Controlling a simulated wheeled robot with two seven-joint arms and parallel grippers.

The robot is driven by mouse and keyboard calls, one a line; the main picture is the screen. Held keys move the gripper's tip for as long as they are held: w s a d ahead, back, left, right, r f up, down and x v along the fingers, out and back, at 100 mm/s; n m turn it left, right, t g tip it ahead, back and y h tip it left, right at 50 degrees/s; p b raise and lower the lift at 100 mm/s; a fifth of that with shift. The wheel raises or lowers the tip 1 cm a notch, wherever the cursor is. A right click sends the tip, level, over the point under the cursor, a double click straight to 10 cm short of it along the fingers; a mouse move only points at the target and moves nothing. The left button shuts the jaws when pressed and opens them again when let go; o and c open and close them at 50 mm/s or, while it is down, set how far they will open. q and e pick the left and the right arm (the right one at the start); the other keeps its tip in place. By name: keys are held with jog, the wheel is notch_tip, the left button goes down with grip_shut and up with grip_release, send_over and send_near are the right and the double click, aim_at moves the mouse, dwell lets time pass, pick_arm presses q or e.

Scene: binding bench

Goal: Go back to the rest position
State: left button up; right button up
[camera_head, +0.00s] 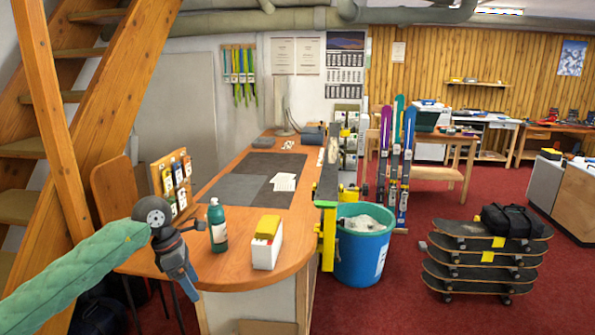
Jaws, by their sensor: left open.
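My left arm, in a green padded sleeve, comes in from the left in the head view. Its left gripper (190,292) hangs pointing down at the near left edge of the wooden bench (285,218). It is open and I see nothing held in it. A green bottle (218,228) stands upright on the bench just right of my left wrist. A white box with a yellow top (266,247) stands further right, near the rounded front end. My right gripper is not in view.
A blue bin (362,255) stands against the bench's right side. Stacked skateboards (480,262) with a black bag (510,220) on top sit on the red carpet. Skis (395,160) stand behind. Wooden stairs (90,90) rise at left.

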pick_arm(q)
jog(key=w+d+f+n+t+h, duration=0.1)
jog(key=d+f+n+t+h, duration=0.25)
jog(key=d+n+h, duration=0.45)
jog(key=d+f+n+t+h, duration=0.3)
jog(key=d+n+t+h, duration=0.3)
jog(key=d, duration=0.4)
jog(key=a+f+n+t+y, duration=0.4)
jog(key=f+n+y, duration=0.3)
jog(key=f+n, duration=0.4)
jog(key=a+f+n+t+y, duration=0.4)
jog(key=f+n+y, duration=0.2)
jog(key=f+n, duration=0.45)
jog(key=s+a+f+n+g+y, duration=0.25)
jog(key=s+f, duration=0.25)
jog(key=f, duration=0.3)
jog(key=s+a+f+n+g+y, duration=0.1)
jog(key=s+f+n+g+y, duration=0.2)
jog(key=s+f, duration=0.35)
jog(key=s+d+f+n+g, duration=0.1)
jog(key=s+f+n+g, duration=0.1)
jog(key=s+f, duration=0.4)
jog(key=s+d+f+n+g+h, duration=0.1)
jog(key=s+f+g, duration=0.3)
jog(key=s, duration=0.9)
jog(key=s+f+n+g, duration=0.3)
jog(key=s+f+g, duration=0.1)
jog(key=s+f, duration=0.4)
jog(key=shift+s+d+n, duration=0.4)
jog(key=shift+s, duration=0.35)
